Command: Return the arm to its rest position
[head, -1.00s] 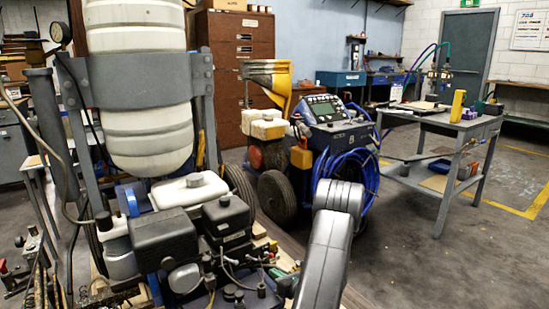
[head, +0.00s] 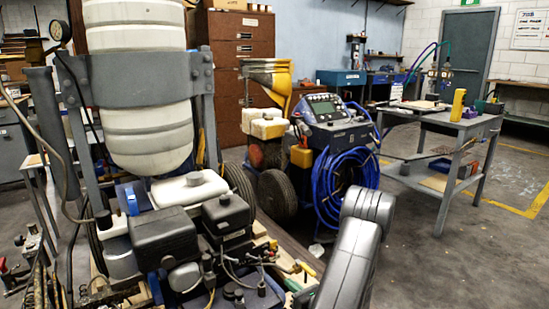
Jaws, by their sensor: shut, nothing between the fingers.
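My arm shows in the head view as a grey link with a rounded joint (head: 368,205) at the lower middle right, in front of the floor. The arm runs down out of the bottom edge of the picture. My gripper is not in view.
A second machine with a control panel (head: 333,112) and a coiled blue hose (head: 338,190) stands behind my arm. A grey work table (head: 480,130) stands at the right. The concrete floor (head: 440,270) at the lower right is clear.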

